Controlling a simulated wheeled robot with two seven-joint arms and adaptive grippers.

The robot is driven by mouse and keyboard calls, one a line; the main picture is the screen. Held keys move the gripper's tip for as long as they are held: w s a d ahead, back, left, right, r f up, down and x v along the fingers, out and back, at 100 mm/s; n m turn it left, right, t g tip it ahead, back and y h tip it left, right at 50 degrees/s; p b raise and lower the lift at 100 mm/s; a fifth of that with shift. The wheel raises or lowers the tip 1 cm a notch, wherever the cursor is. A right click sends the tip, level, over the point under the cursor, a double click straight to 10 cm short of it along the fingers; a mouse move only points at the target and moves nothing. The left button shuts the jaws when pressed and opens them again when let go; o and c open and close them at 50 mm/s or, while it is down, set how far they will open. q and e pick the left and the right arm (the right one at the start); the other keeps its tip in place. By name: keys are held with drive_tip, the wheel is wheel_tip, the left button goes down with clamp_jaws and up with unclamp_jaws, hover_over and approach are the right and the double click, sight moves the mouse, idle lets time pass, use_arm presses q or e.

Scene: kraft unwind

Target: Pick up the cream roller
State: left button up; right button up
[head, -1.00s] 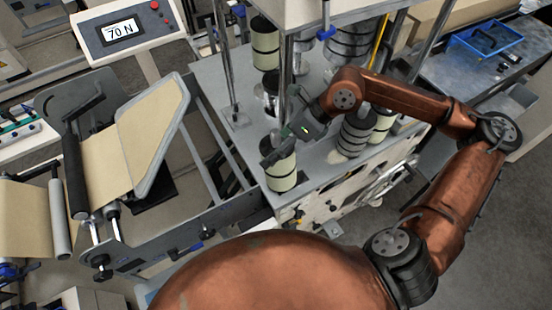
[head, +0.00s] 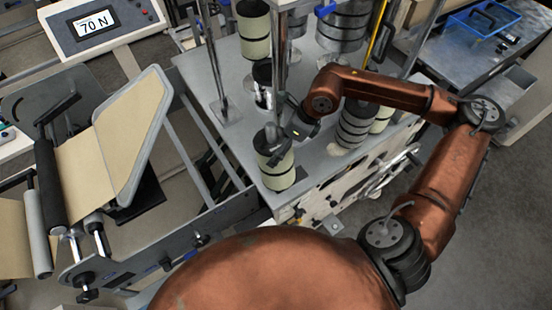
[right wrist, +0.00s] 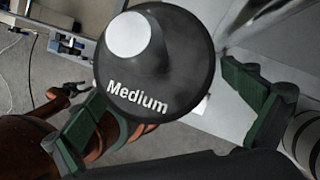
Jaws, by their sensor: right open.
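A cream roller (head: 276,176) with black bands stands upright at the near left corner of the grey machine top. My right gripper (head: 278,143) is at its upper part, coming from the right and partly hiding its top. In the right wrist view, a dark round end marked "Medium" with a pale centre (right wrist: 128,36) lies between the two green fingers of my right gripper (right wrist: 165,105). The fingers are spread apart, and I see no firm contact.
Another cream roller (head: 254,32) stands farther back. A dark banded roller (head: 355,125) stands to the right, close to my right arm, with a cream one (head: 381,119) behind it. Metal posts (head: 279,65) rise from the machine top. A display (head: 94,24) reads 70 N.

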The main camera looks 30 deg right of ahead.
use_arm(q)
drive_tip(key=shift+w+r, duration=0.15)
drive_tip(key=shift+w, duration=0.1)
use_arm(e)
drive_tip(key=shift+x, duration=0.95)
drive_tip(key=c, duration=1.9)
drive_tip(key=shift+r, duration=0.1)
drive_tip(key=shift+c, duration=0.6)
drive_tip(key=shift+w, duration=0.1)
